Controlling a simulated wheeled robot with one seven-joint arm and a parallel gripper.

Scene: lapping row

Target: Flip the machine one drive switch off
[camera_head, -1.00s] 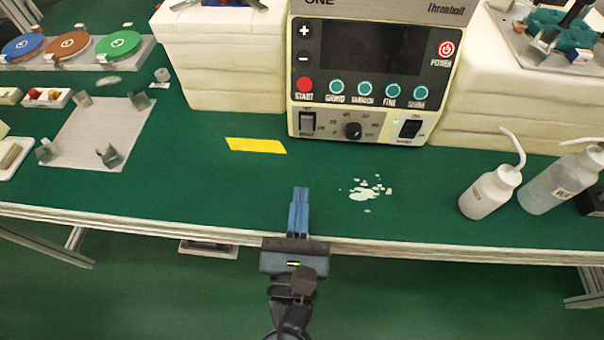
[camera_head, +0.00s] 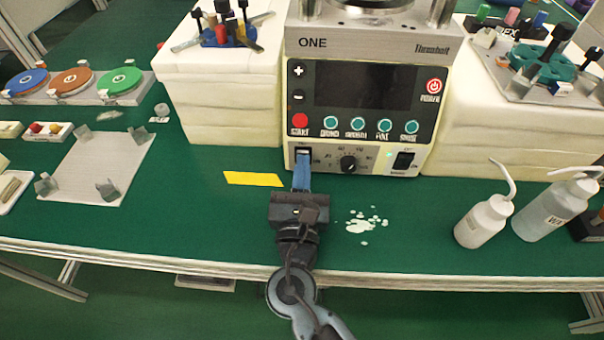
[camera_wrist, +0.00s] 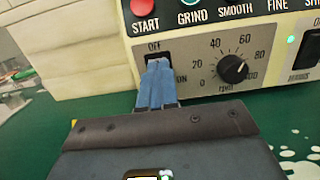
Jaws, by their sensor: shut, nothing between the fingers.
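Machine one (camera_head: 370,47), marked ONE, stands at the back middle of the bench with a dark screen and a row of buttons. Its drive switch (camera_head: 303,151) is a black rocker at the lower left of the panel. In the wrist view the switch (camera_wrist: 153,57) has "Off" above it and "ON" at its lower right. My gripper (camera_head: 302,163) is shut and empty, its blue fingertips at the switch. The wrist view also shows the fingertips (camera_wrist: 158,68) over the switch's lower part, hiding it. I cannot tell whether they touch it or which way the rocker is set.
The speed knob (camera_wrist: 233,69) is just right of the switch, and a second black switch (camera_head: 404,160) is farther right. A yellow strip (camera_head: 254,179) lies left of my gripper. White spots (camera_head: 366,223) and two bottles (camera_head: 484,220) are to the right.

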